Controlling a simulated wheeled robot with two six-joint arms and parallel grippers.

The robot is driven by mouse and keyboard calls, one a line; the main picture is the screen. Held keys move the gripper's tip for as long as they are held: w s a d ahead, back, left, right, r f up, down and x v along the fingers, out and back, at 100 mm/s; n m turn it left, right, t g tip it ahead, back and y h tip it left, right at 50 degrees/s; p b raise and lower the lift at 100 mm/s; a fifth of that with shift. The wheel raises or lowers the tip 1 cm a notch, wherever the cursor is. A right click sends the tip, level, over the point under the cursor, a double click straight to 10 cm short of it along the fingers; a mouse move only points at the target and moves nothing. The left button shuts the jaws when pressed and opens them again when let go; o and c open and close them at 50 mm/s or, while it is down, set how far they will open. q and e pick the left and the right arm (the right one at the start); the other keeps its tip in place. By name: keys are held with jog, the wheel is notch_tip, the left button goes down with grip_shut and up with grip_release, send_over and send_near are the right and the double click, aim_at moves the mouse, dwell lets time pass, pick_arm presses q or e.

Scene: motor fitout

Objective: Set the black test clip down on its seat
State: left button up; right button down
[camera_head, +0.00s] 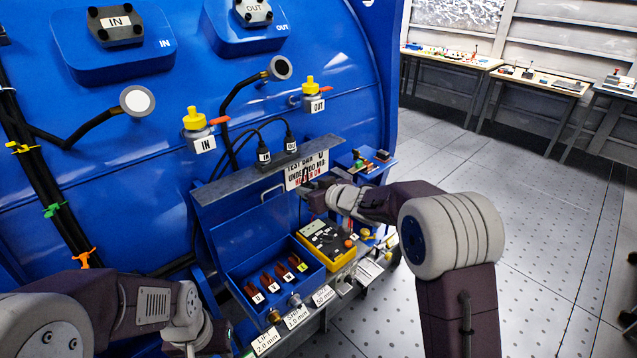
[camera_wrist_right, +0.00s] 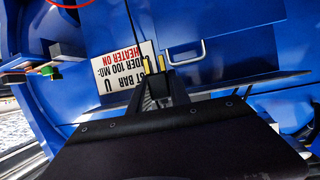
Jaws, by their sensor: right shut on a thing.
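My right gripper (camera_head: 318,199) is in front of the blue cabinet, just below the white test bar sign (camera_head: 307,170). It is shut on a small dark thing, likely the black test clip (camera_head: 305,178), which shows against the sign. In the right wrist view my right gripper (camera_wrist_right: 158,85) points at the sign (camera_wrist_right: 125,75); two gold-coloured tips show at its end. I cannot tell the clip's exact outline there. The clip's seat cannot be made out for certain. My left gripper (camera_head: 215,343) is at the lower left, and its fingers are not clear.
A yellow tester (camera_head: 327,240) stands below the right gripper, beside an open blue box (camera_head: 243,272) with several lettered brown terminals. A grey ledge (camera_head: 250,170) runs above. A small blue shelf (camera_head: 377,162) holds parts on the right. Open floor lies right.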

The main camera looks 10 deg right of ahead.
jog(key=a+f+b, duration=0.2)
jog(key=f+b, duration=0.1)
jog(key=f, duration=0.5)
jog(key=a+f+n+y+b, duration=0.1)
jog(key=a+f+b, duration=0.2)
jog(key=f, duration=0.5)
jog(key=shift+w+f+g, duration=0.3)
jog(key=shift+w, duration=0.05)
jog(key=b, duration=0.4)
send_over(295, 256)
notch_tip(295, 256, down, 5)
jog(key=shift+w+f, duration=0.1)
jog(key=shift+f, duration=0.3)
jog(key=shift+p, duration=0.3)
jog(key=shift+f+b, duration=1.15)
jog(key=shift+f, duration=0.4)
